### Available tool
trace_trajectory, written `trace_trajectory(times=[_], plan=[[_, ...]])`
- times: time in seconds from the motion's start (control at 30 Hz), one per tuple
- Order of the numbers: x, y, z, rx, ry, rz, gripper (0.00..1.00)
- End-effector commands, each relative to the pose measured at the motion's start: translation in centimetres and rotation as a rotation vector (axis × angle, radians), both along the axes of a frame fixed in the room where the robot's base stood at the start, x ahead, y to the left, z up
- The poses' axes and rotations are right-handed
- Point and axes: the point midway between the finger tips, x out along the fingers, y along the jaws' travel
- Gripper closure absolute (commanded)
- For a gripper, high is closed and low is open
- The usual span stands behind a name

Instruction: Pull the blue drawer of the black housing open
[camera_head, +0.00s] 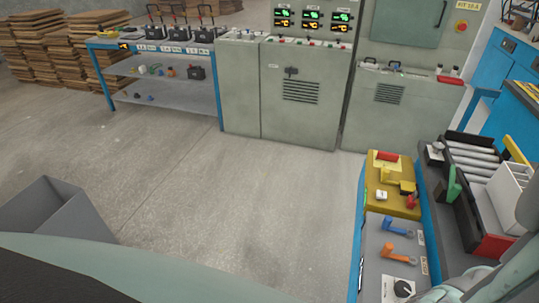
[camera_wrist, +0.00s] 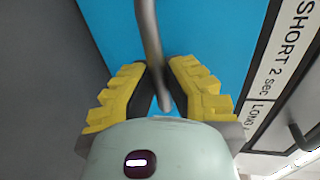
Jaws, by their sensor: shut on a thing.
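In the wrist view a bright blue panel (camera_wrist: 115,25), which looks like the drawer front, fills the upper middle. A grey bar handle (camera_wrist: 148,30) runs down in front of it. My gripper (camera_wrist: 164,78), with yellow and black fingers, is shut on this handle, one finger on each side. The handle's lower end reaches down between the fingers. A dark grey surface (camera_wrist: 45,60) lies left of the blue panel; I cannot tell whether it is the black housing. How far the drawer stands out is not visible. The head view does not show my gripper or the drawer clearly.
In the wrist view a label strip (camera_wrist: 285,65) reading "SHORT 2 sec" runs along the right. In the head view a blue-framed bench (camera_head: 395,225) with levers and a roller tray (camera_head: 470,165) stand at right. Grey cabinets (camera_head: 305,95) stand behind. The middle floor is clear.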

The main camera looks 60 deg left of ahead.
Motion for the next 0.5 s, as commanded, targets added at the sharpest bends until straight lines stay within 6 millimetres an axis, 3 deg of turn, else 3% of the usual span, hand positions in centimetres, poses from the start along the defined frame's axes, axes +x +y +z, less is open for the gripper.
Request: trace_trajectory(times=[0.5], plan=[[-9.2, 12.0, -0.2, 0.001, 0.004, 0.010, 1.00]])
